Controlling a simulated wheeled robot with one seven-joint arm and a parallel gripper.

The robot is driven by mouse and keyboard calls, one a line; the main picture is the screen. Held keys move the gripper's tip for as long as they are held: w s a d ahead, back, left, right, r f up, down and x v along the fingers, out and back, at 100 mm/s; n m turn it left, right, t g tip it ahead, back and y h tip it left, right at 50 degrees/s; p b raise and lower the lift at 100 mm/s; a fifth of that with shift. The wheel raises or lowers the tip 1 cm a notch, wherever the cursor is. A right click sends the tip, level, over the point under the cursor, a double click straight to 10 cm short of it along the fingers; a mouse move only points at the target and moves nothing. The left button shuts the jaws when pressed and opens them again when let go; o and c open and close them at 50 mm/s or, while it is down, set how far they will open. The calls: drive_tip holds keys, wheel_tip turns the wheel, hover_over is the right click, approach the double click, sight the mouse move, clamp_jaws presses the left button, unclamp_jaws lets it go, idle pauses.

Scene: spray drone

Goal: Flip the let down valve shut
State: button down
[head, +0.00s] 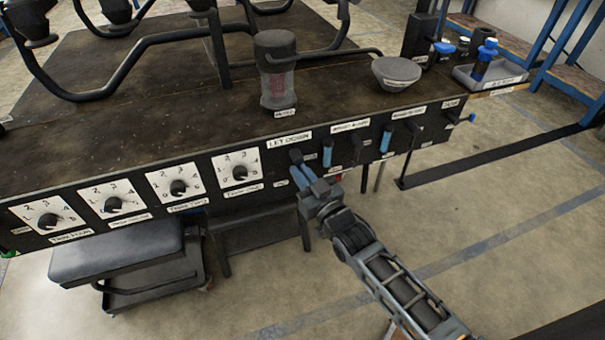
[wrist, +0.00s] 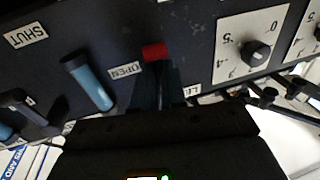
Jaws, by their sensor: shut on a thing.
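The let down valve is on the dark front panel under the LET DOWN label (head: 290,140). My gripper (head: 298,160) is at this valve, with its fingers closed together on the handle. In the wrist view the fingers of my gripper (wrist: 157,76) reach up to the panel, and the red end of the let down valve handle (wrist: 154,51) shows just past their tips. The rest of the handle is hidden by the fingers. An OPEN label (wrist: 125,70) is just left of the fingers in the wrist view; a SHUT label (wrist: 25,35) is farther left.
A neighbouring valve with a blue handle (head: 327,153) stands close to the right of my gripper; it also shows in the wrist view (wrist: 88,82). A numbered dial (head: 239,172) is to the left. A dark canister (head: 276,70) and a grey bowl (head: 396,73) stand on the bench top.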

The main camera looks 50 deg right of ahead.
drive_tip(key=c, duration=1.2)
unclamp_jaws()
drive_tip(key=shift+p+v, duration=0.6)
drive_tip(key=shift+v, duration=3.3)
drive_tip(key=shift+a, duration=0.1)
drive_tip(key=s+a+r+n+g+y, duration=0.1)
drive_tip(key=s+a+r+y, duration=0.1)
drive_tip(key=s+a+r, duration=0.4)
drive_tip(key=s+a+r+n+y, duration=0.2)
drive_tip(key=s+a, duration=0.3)
drive_tip(key=s, duration=0.4)
drive_tip(key=s+a+r+n+g+y, duration=0.1)
drive_tip(key=s+a+r+y, duration=0.1)
drive_tip(key=s+a+r, duration=0.4)
drive_tip(key=shift+n+y, duration=0.4)
drive_tip(key=shift+y, duration=0.2)
drive_tip(key=s+r+p, duration=0.1)
drive_tip(key=r+p, duration=0.5)
drive_tip(key=r, duration=0.1)
drive_tip(key=s+r+p, duration=0.1)
drive_tip(key=r+p, duration=1.2)
drive_tip(key=shift+s+r, duration=0.3)
drive_tip(key=shift+s, duration=0.1)
